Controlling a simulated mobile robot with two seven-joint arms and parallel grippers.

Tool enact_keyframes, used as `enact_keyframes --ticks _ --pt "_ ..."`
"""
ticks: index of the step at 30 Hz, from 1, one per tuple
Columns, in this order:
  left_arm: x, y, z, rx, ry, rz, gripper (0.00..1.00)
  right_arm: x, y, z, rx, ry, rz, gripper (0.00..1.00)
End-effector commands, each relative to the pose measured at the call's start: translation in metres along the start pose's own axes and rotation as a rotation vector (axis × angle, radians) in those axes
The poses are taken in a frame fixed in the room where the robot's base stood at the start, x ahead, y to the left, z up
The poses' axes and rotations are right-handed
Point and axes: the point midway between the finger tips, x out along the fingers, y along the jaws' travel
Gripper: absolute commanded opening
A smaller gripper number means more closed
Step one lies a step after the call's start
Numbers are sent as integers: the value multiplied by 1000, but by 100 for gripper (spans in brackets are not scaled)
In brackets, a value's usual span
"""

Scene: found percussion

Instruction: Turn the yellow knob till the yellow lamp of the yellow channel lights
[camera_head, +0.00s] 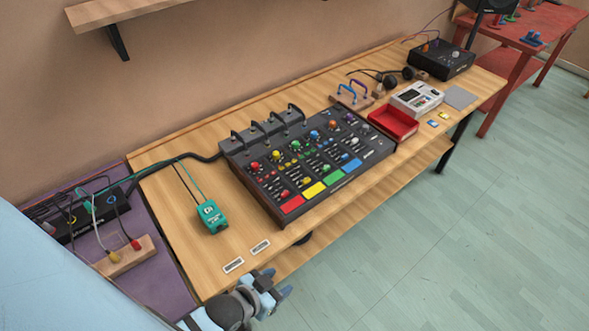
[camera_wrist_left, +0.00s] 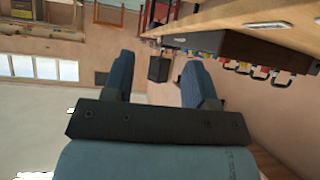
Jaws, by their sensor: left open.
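The black mixer (camera_head: 232,160) lies on the wooden table with its panel facing up. Its yellow channel is second from the left, with a yellow knob (camera_head: 275,154) at the top and a yellow pad (camera_head: 313,189) at the front. Whether a yellow lamp is lit is too small to tell. My left gripper (camera_head: 279,282) is at the table's front edge, in front of and apart from the mixer. In the left wrist view the two blue fingers (camera_wrist_left: 160,82) are apart with nothing between them. The mixer (camera_wrist_left: 228,45) also shows there, upper right. My right gripper is not in view.
A teal box (camera_head: 210,216) with a cable stands left of the mixer. Two small labels (camera_head: 234,265) lie at the front left. A red tray (camera_head: 394,123) and a white device (camera_head: 416,98) are to the right. Bare wood lies around the teal box.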

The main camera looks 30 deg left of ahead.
Motion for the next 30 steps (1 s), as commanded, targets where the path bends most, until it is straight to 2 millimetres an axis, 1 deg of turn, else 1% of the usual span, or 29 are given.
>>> enact_keyframes --ticks 14,16,17,20,21,23,24,27,30 --pt "0 1 0 -3 -1 3 52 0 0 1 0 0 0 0" --pt "7 3 -2 -15 -7 16 52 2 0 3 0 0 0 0" --pt "13 4 -3 -24 -11 25 52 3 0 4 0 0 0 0" --pt "41 8 -11 -76 -49 73 52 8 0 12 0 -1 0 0" --pt "55 11 -15 -103 -75 99 52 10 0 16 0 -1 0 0" --pt "78 14 -22 -145 -125 138 52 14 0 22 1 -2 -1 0" --pt "91 16 -28 -171 -164 162 52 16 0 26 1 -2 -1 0" --pt "121 16 -40 -223 -275 203 52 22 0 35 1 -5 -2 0" --pt "145 11 -52 -263 -396 215 52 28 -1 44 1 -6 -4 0"
